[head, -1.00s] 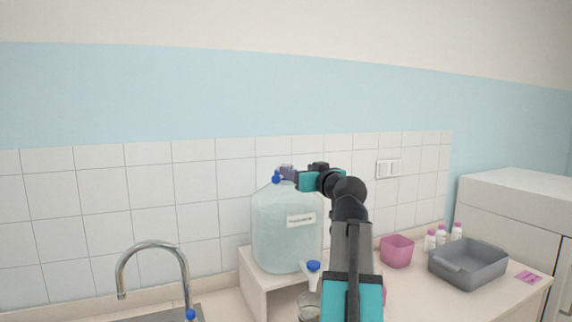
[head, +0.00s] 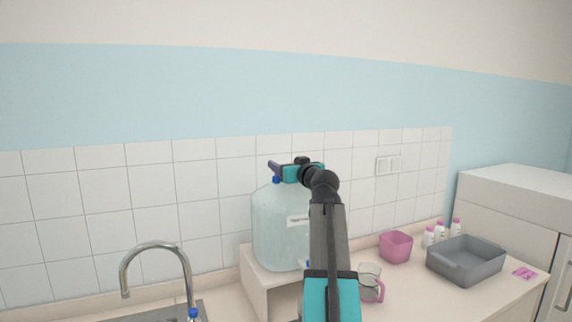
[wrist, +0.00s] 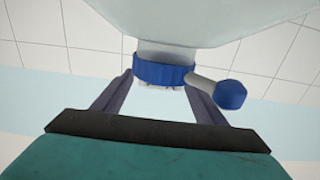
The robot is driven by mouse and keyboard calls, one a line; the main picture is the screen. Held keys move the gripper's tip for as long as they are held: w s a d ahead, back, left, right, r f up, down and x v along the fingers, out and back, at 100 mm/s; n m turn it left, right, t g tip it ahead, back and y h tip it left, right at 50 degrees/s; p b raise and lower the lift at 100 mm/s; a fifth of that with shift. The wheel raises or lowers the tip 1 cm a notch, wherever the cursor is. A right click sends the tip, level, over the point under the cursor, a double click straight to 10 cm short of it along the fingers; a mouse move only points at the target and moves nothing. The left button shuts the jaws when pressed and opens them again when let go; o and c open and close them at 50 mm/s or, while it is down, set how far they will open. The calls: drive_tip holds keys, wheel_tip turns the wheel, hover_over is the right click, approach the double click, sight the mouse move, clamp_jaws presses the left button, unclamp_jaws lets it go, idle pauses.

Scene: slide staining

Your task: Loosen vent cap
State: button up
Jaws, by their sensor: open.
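A large translucent pale-blue carboy (head: 270,235) with a white label stands on a raised stand. A blue cap (head: 276,179) shows at its top. In the wrist view, which is upside down, a ribbed blue cap (wrist: 163,73) sits on the carboy's neck, and a pale stem with a smaller blue knob (wrist: 230,94) sticks out to the right. I cannot tell for sure which is the vent cap. My gripper (head: 274,166) is at the carboy's top, open. In the wrist view its purple fingers (wrist: 160,82) are on either side of the ribbed cap; contact is unclear.
A stand (head: 255,280) holds the carboy. A faucet (head: 155,246) is at left. A glass mug with pink handle (head: 369,282), pink container (head: 396,247), grey tray (head: 466,260) and small bottles (head: 441,232) are right. A tiled wall (head: 220,200) is close behind.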

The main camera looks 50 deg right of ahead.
drive_tip(key=shift+a, duration=0.1)
drive_tip(key=c, duration=1.5)
